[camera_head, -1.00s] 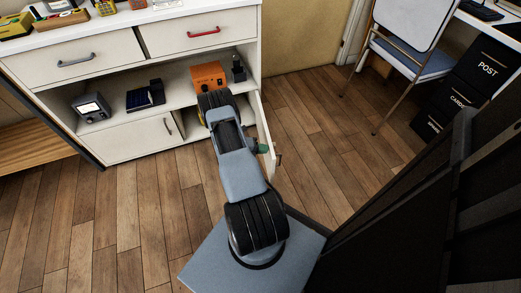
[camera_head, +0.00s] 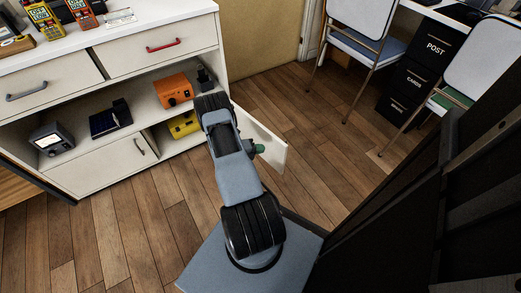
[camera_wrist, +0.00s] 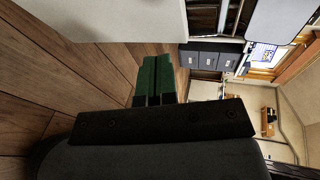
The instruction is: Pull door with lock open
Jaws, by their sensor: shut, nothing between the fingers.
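The pale door (camera_head: 272,138) at the right end of the white cabinet stands swung out from the lower compartment. Its inner face shows in the head view, partly behind my arm. I cannot make out the lock. My gripper (camera_head: 259,149) shows green fingertips in front of the door's inner face; whether they touch it is unclear. In the wrist view, the green fingers (camera_wrist: 153,78) are together with nothing between them. A pale panel (camera_wrist: 110,18), likely the door, lies just above them there.
The opened compartment holds a yellow case (camera_head: 183,125). An orange box (camera_head: 174,91) and a grey meter (camera_head: 52,138) stand on the shelf above. The left door (camera_head: 112,162) is shut. Chairs (camera_head: 362,40) and black drawers (camera_head: 408,85) stand right; wood floor between is clear.

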